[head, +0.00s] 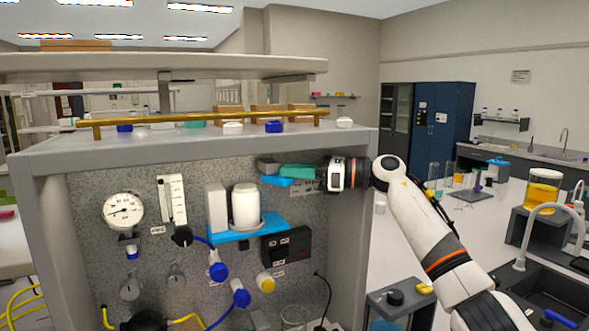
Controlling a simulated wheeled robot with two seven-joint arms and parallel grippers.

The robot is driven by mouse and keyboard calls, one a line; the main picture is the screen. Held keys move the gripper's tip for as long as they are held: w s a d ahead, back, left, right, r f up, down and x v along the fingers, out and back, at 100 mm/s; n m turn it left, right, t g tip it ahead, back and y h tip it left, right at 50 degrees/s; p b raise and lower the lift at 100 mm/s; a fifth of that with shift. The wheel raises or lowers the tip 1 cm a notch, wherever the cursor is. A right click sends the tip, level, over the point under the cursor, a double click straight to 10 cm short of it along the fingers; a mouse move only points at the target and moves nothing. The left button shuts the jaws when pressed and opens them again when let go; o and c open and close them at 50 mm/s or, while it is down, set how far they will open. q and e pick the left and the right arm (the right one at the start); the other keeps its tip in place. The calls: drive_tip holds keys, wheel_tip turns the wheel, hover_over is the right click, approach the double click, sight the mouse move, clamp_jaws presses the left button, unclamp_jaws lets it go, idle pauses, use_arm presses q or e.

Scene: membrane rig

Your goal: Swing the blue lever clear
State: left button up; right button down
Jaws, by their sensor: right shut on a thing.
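A short bright blue piece (277,181), which looks like the blue lever, sticks out from the upper right of the speckled panel (100,190). A teal block (298,171) sits just above it and reaches toward my right gripper (320,176). My right gripper comes in from the right, level with these pieces. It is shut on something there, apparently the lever. Its fingertips are small and partly hidden, so the exact contact is unclear. My left gripper is not in view.
A blue shelf (222,235) with white canisters (246,206) stands left and below. A gauge (123,211), a flow meter (172,200) and blue valves (218,270) fill the panel. The frame's right post (352,240) stands close beneath my right wrist. A yellow rail (205,117) runs above.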

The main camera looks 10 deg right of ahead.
drive_tip(key=c, duration=1.3)
unclamp_jaws()
drive_tip(key=shift+o, duration=0.2)
drive_tip(key=shift+f, duration=0.1)
